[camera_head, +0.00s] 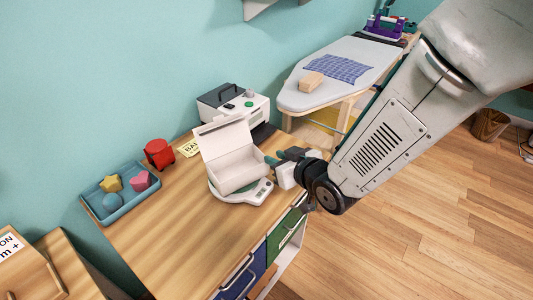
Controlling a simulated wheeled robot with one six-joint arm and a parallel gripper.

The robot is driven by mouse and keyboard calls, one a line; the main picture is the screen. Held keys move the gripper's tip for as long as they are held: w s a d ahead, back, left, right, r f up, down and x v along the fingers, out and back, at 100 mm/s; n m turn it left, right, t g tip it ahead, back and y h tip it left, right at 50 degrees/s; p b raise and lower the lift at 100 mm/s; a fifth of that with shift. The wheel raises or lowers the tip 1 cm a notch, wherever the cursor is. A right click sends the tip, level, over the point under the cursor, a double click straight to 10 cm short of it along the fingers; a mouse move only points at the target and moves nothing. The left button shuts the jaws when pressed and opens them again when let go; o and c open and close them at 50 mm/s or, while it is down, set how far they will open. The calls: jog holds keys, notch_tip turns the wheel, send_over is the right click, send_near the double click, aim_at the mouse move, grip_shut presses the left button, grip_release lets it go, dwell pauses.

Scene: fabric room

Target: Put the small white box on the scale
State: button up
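A white box (234,170) with its lid raised appears to rest on the scale (258,194), covering most of its plate. The scale is white with a green rim, and its display end shows at the lower right of the box. My gripper (271,161) is at the right side of the box, with its dark and teal finger parts close to the box's right edge. I cannot tell whether they touch the box. The gap between the fingertips is not clear from this angle, so whether it is open or shut cannot be told.
A blue tray (124,207) with coloured shapes and a red round object (158,153) stand to the left. A white and dark machine (234,104) stands behind the scale. An ironing board (300,101) is beyond the table (180,238). The table's front left is clear.

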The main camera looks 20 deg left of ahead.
jog(key=shift+v, duration=1.7)
jog(key=d+r+m+g+h, duration=0.1)
jog(key=d+r+m+h, duration=0.25)
jog(key=d, duration=0.85)
jog(key=d+r+m+g+h, duration=0.15)
jog(key=d+r+h, duration=0.35)
jog(key=d, duration=0.7)
jog(key=s+d+r+m+g, duration=0.1)
jog(key=s+d+r, duration=0.1)
jog(key=s, duration=0.4)
jog(key=s+d+r+m+g+h, duration=0.1)
jog(key=s+d+r+m+g, duration=0.1)
jog(key=s+d, duration=0.3)
jog(key=s+d+r+m+g+h, duration=0.1)
jog(key=s+d, duration=0.3)
jog(key=s, duration=0.5)
jog(key=shift+r+m+g, duration=0.5)
jog(key=shift+r+g, duration=0.05)
jog(key=shift+r, duration=0.15)
jog(key=shift+s+d, duration=0.1)
jog(key=shift+d, duration=0.05)
